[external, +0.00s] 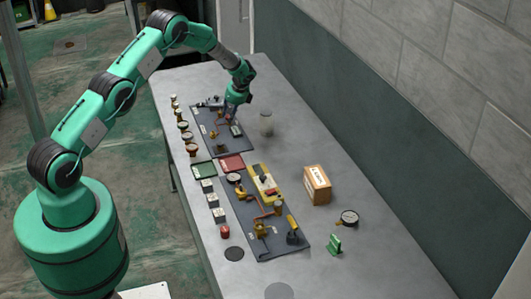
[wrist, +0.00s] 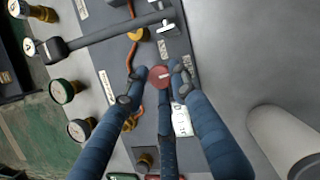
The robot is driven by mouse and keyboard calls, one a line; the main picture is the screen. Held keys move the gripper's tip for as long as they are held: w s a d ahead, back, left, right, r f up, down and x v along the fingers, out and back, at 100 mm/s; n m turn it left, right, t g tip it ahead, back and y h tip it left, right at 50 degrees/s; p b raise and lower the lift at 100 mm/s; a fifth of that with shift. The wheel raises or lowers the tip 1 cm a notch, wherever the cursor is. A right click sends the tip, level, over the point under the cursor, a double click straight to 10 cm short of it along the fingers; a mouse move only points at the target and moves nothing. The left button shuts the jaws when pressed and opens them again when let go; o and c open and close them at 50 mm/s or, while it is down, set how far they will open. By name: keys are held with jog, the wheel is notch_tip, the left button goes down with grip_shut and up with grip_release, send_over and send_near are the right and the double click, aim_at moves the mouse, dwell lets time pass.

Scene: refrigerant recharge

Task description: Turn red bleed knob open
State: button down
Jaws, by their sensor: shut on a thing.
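The red bleed knob (wrist: 158,76) shows in the wrist view as a small round red cap with a pale mark, above the dark panel (wrist: 205,148). My gripper (wrist: 165,77) has its blue fingers closed around the knob, with fingertips on its left and right sides and another finger below it in the picture. In the external view my gripper (external: 233,115) points down over the far dark panel, and the knob cannot be made out there.
Several brass-based gauges (wrist: 62,92) line the left side. A black bar tool (wrist: 105,34) lies across the panel near my fingers. A pale cylinder (wrist: 285,140) stands at right.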

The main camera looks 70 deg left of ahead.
jog(key=n+b, duration=0.1)
jog(key=n, duration=0.1)
jog(key=n+g+h+b, duration=0.1)
jog(key=n, duration=0.1)
jog(key=shift+w+a+f+g+b, duration=0.1)
jog(key=shift+w+a+g+b, duration=0.1)
jog(key=shift+g+b, duration=0.1)
jog(key=n+b, duration=0.1)
jog(key=n, duration=0.1)
jog(key=n+h+b, duration=0.1)
jog(key=n, duration=0.2)
jog(key=shift+w+a+g+h, duration=0.1)
jog(key=shift+a+g+h, duration=0.05)
jog(key=shift+g+h, duration=0.2)
jog(key=n+b, duration=0.1)
jog(key=n, duration=0.1)
jog(key=n+h+b, duration=0.1)
jog(key=n, duration=0.1)
jog(key=shift+a+h, duration=0.2)
jog(key=shift+h, duration=0.05)
jog(key=n, duration=0.2)
jog(key=n+h+b, duration=0.1)
jog(key=n, duration=0.1)
jog(key=shift+a+n+h, duration=0.1)
jog(key=shift+n+h, duration=0.2)
jog(key=c, duration=1.4)
grip_release()
